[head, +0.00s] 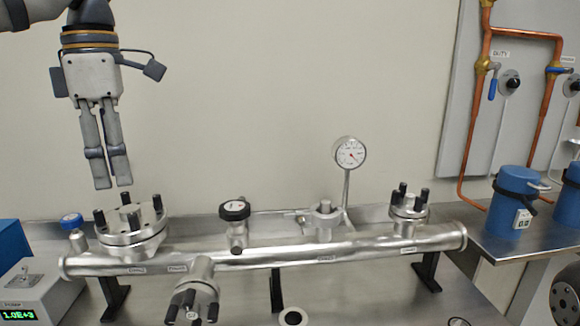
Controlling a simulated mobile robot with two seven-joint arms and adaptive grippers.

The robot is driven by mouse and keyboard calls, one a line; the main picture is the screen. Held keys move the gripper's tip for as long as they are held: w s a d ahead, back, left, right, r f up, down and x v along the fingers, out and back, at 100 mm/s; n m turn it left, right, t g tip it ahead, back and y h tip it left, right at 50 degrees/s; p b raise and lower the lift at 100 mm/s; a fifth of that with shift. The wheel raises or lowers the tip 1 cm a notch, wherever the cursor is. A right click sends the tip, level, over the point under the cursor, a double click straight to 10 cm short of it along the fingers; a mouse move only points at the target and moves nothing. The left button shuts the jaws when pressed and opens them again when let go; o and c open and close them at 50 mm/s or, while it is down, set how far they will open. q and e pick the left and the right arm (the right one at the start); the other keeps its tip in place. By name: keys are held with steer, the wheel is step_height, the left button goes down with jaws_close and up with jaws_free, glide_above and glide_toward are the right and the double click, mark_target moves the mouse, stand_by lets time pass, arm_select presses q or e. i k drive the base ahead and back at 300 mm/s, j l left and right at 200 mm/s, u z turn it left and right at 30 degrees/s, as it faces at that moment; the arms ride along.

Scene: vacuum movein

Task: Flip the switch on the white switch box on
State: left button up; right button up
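A white box (62,296) stands at the lower left edge, partly cut off by the frame. A small metal toggle switch (22,279) sits on its top, and a green lit display (18,316) is on its front. Which way the toggle is set is too small to tell. My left gripper (109,185) hangs from the upper left with its fingers pointing down. Its fingers are together with nothing between them. It is well above and to the right of the white box, over a bolted flange. My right gripper is not in view.
A steel manifold pipe (290,253) crosses the bench with a bolted flange (131,225), a black-knobbed valve (235,211) and a dial gauge (350,153). A blue-capped valve (72,222) stands near the white box. Blue canisters (514,205) and copper pipes are at right.

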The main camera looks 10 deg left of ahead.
mark_target(24, 269)
steer(key=k, duration=1.9)
